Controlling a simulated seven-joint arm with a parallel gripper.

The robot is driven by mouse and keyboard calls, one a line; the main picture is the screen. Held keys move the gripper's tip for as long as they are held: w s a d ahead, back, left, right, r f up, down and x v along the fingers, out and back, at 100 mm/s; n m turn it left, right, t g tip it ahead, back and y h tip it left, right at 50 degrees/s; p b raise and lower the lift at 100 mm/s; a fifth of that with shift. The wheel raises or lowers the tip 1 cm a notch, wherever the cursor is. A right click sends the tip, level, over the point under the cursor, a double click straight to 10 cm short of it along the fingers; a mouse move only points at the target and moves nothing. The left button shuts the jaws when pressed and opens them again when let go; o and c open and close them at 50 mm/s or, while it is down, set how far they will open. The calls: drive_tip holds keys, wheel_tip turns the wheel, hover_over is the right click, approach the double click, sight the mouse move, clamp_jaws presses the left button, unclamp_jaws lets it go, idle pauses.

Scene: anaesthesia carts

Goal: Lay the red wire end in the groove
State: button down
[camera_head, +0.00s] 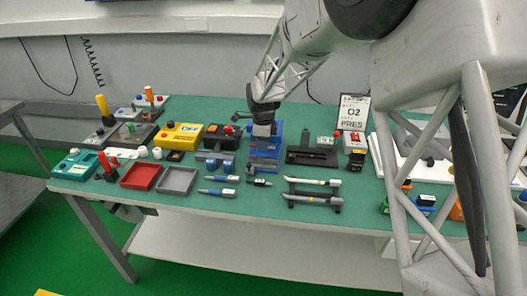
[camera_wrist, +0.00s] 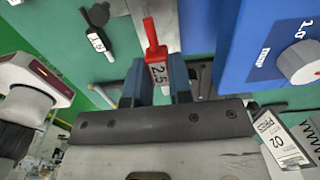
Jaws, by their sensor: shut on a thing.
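My gripper (camera_wrist: 159,78) is shut on the red wire end (camera_wrist: 152,38), a slim red piece with a grey label reading 2.5. The red piece sticks out past the two blue fingertips in the wrist view, over a light metal strip (camera_wrist: 164,14). I cannot tell whether it touches the strip. In the head view my gripper (camera_head: 263,124) is above a blue device (camera_head: 265,153) near the middle of the table. The held piece is too small to make out there. The groove cannot be made out in either view.
In the wrist view a blue housing (camera_wrist: 262,48) with a grey knob stands close to the right of my fingers. A black marker-like piece (camera_wrist: 97,38) lies to the left. Pens (camera_head: 218,192), a red tray (camera_head: 141,177) and a grey tray (camera_head: 177,181) lie on the green table.

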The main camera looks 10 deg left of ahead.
sight(263, 161)
drive_tip(key=shift+w, duration=0.3)
drive_tip(key=shift+f, duration=0.25)
drive_tip(key=shift+f, duration=2.15)
drive_tip(key=shift+f, duration=0.1)
drive_tip(key=c, duration=0.9)
unclamp_jaws()
drive_tip(key=shift+c, duration=0.2)
